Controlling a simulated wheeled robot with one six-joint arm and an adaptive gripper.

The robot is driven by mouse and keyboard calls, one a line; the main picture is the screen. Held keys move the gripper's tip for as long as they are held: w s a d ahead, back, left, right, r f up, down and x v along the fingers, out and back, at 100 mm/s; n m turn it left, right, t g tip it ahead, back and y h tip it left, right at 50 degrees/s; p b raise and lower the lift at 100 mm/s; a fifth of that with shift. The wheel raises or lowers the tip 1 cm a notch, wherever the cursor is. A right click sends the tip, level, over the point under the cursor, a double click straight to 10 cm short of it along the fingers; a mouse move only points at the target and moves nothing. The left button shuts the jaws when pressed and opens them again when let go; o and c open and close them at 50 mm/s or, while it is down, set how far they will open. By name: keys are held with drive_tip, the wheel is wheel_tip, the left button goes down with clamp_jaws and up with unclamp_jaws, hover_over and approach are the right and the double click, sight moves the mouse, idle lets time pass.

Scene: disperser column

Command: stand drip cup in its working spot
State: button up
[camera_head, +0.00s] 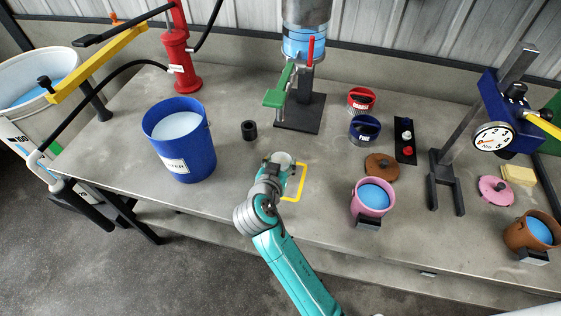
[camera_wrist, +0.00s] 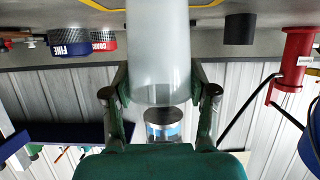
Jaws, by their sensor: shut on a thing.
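The drip cup (camera_head: 284,158) is a small pale, translucent cup. My gripper (camera_head: 279,166) is shut on it over the table's front middle. In the wrist view, which is upside down, the cup (camera_wrist: 158,45) sits between both fingers of my gripper (camera_wrist: 160,88). The disperser column (camera_head: 305,42) stands behind, with a green lever (camera_head: 279,92), a red lever (camera_head: 311,50) and a black base plate (camera_head: 301,114). The base plate is bare in front of the post. A yellow square outline (camera_head: 299,183) lies on the table beside my gripper, partly hidden by it. I cannot tell whether the cup touches the table.
A blue bucket (camera_head: 180,150) and a small black cylinder (camera_head: 249,130) stand left of the cup. Red (camera_head: 361,99) and blue (camera_head: 364,129) containers, a brown lid (camera_head: 382,167) and a pink cup (camera_head: 371,198) are right. The table between cup and base plate looks clear.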

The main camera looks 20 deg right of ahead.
drive_tip(key=shift+f, duration=0.1)
drive_tip(key=o, duration=0.9)
drive_tip(key=shift+o, duration=0.2)
drive_tip(key=shift+s+a+r, duration=0.15)
drive_tip(key=shift+s+r, duration=0.1)
drive_tip(key=v, duration=1.1)
drive_tip(key=shift+s, duration=0.2)
drive_tip(key=shift+a+r, duration=0.1)
drive_tip(key=shift+r, duration=0.05)
